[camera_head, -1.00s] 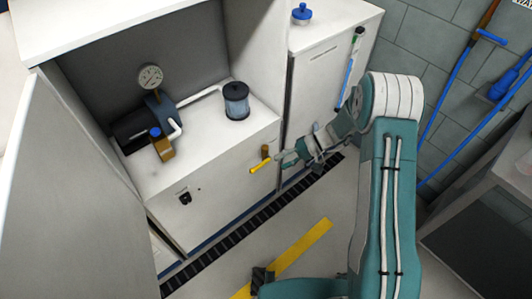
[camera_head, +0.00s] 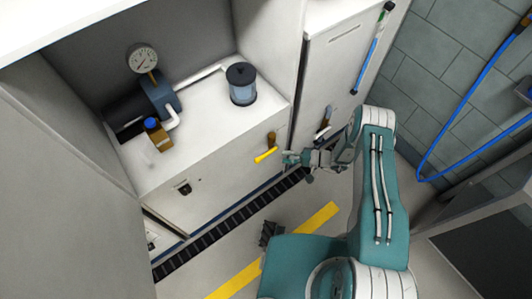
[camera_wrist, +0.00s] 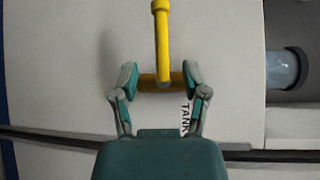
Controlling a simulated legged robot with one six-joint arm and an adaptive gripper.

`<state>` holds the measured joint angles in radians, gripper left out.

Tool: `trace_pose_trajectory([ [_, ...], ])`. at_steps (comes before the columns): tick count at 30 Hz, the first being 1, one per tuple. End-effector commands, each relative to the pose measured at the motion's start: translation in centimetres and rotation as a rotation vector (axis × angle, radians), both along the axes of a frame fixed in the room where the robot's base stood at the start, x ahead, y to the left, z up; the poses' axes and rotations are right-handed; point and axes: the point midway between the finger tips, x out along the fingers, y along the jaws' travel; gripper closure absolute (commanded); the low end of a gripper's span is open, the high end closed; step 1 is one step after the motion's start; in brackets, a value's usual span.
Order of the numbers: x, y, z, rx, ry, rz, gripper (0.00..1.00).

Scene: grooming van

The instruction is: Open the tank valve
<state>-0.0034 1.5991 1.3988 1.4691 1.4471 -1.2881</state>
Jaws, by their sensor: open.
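The tank valve has a yellow lever handle (camera_head: 266,155) on a brass stem (camera_head: 271,139), on the front of the white cabinet. In the wrist view the yellow handle (camera_wrist: 162,40) points up the picture from the brass stem (camera_wrist: 150,82). Part of a "TANK" label (camera_wrist: 186,118) shows beside the right finger. My gripper (camera_head: 289,158) is just right of the handle in the head view. In the wrist view my gripper (camera_wrist: 160,77) is open, with one finger on each side of the handle's lower end. Contact cannot be told.
A pressure gauge (camera_head: 143,60), a blue pump (camera_head: 159,96), a blue-capped brass part (camera_head: 154,135) and a clear canister (camera_head: 242,85) are on the cabinet top. A black floor grate (camera_head: 222,228) runs below. A blue hose (camera_head: 460,120) hangs at right.

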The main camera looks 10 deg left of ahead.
Motion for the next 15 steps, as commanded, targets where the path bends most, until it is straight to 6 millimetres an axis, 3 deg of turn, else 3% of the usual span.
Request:
trace_pose_trajectory([
  [9,-0.6,6.0,-0.8,-0.001,0.001,0.005,0.42],
  [15,-0.7,7.9,-1.1,-0.001,0.0,0.003,0.42],
])
